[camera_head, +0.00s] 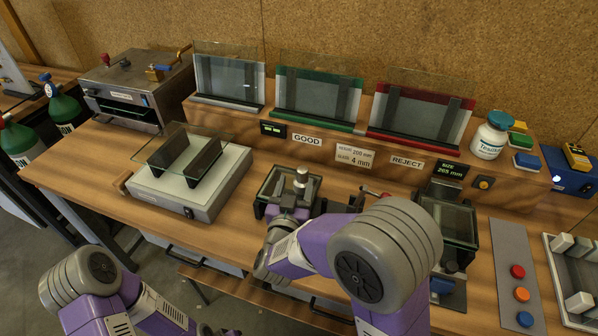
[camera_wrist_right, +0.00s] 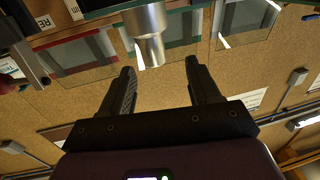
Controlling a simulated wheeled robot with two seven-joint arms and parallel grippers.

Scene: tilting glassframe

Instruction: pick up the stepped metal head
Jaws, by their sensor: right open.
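The stepped metal head (camera_head: 301,178) is a small silvery piece with a wider and a narrower cylinder, standing above a dark glass-topped fixture (camera_head: 262,196) at the table's middle. In the right wrist view the metal head (camera_wrist_right: 147,32) is beyond the fingertips, nearly in line with the gap between them. My right gripper (camera_head: 291,211) is just in front of the head, partly hidden by my own arm. In the wrist view the right gripper (camera_wrist_right: 162,82) is open, with nothing between its fingers. Of my left gripper, only dark parts (camera_head: 218,330) show at the bottom edge.
A grey stand with a tilted glass pane (camera_head: 190,165) is on the left. A shelf behind holds framed panes (camera_head: 318,95) and a white jar (camera_head: 491,135). A second fixture (camera_head: 450,220) and a button panel (camera_head: 517,275) stand to the right.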

